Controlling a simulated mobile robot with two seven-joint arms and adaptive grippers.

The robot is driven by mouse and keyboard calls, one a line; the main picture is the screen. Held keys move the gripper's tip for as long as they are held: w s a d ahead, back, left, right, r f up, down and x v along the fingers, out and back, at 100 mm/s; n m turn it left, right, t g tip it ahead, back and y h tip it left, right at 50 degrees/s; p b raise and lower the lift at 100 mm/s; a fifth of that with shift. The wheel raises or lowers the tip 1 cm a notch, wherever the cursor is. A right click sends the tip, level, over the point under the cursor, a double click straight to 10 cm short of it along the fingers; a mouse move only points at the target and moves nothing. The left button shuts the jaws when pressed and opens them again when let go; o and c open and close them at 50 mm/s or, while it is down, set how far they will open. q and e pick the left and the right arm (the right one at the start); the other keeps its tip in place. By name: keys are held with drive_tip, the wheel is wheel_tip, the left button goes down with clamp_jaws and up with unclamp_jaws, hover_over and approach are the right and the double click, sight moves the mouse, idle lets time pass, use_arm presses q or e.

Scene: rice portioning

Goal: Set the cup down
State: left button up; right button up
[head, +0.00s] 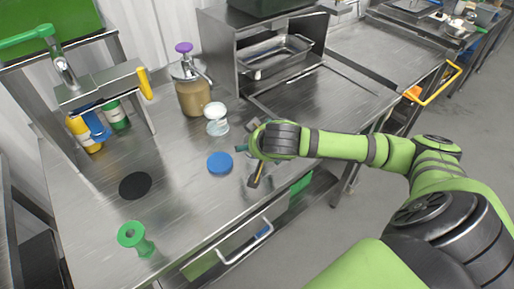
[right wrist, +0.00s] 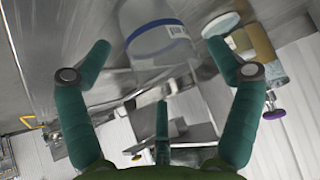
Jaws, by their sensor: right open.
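In the right wrist view, a clear vessel (right wrist: 158,38) with a blue band and a small white label shows beyond my fingers, partly cut off by the top edge. My right gripper (head: 247,141) is low over the counter, just right of the cup. Its teal fingers (right wrist: 158,48) are spread open, and I see no finger closed on the vessel. My left gripper is out of view.
A blue disc (head: 220,163) lies in front of the cup and a black disc (head: 135,186) farther left. A tan-filled pump jar (head: 193,96) stands behind. A green spool-shaped object (head: 135,238) is at front left. A steel shelf unit (head: 262,55) stands at the back.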

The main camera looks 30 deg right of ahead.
drive_tip(key=shift+x, duration=0.8)
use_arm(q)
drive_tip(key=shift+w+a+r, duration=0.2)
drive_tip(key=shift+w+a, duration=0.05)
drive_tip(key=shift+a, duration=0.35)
use_arm(e)
drive_tip(key=shift+w+f, duration=0.15)
drive_tip(key=shift+a, duration=0.15)
drive_tip(key=c, duration=1.1)
drive_tip(key=shift+r, duration=0.65)
use_arm(q)
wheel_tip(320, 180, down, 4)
drive_tip(key=b, duration=0.4)
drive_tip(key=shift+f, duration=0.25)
use_arm(e)
drive_tip(key=s+d+r, duration=0.5)
drive_tip(key=d+r, duration=0.4)
drive_tip(key=d, duration=0.1)
drive_tip(key=shift+d+r, duration=0.3)
drive_tip(key=shift+r, duration=0.05)
